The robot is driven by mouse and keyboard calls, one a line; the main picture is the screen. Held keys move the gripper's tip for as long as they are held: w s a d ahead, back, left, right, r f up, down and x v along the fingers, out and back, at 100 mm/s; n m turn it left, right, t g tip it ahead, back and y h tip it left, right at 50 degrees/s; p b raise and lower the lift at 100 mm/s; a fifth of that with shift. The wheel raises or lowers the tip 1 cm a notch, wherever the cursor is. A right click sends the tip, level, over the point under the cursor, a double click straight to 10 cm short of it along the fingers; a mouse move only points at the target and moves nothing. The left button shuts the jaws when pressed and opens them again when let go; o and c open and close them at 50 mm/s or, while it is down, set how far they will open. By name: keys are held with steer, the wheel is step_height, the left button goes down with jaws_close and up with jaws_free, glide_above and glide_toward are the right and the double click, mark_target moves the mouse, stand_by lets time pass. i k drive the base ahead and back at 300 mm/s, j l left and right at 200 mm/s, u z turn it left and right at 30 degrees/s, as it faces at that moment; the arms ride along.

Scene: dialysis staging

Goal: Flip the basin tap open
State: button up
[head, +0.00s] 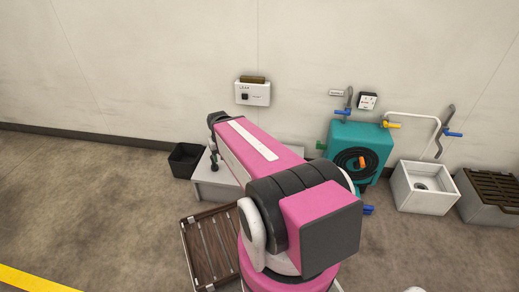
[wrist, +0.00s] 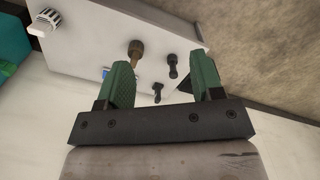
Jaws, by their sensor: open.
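A white square basin (head: 408,200) stands on the floor against the wall at the right in the head view. A curved white pipe (head: 412,114) arches over it. A blue lever (head: 453,134) on a grey fitting sits on the wall above the basin's right side; I take this for the tap, but its open or shut state is too small to tell. My gripper (wrist: 160,62) is open and empty in the wrist view, its two green fingers apart. My arm reaches left in the head view, away from the basin, and the basin does not show in the wrist view.
A teal machine (head: 345,143) stands left of the basin, a grated grey box (head: 487,212) right of it. A pale box (wrist: 110,30) with knobs is before my fingers. A black bin (head: 184,160) and a slatted wooden rack (head: 208,245) are at left.

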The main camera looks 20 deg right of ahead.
mark_target(445, 131)
steer(key=z, duration=2.25)
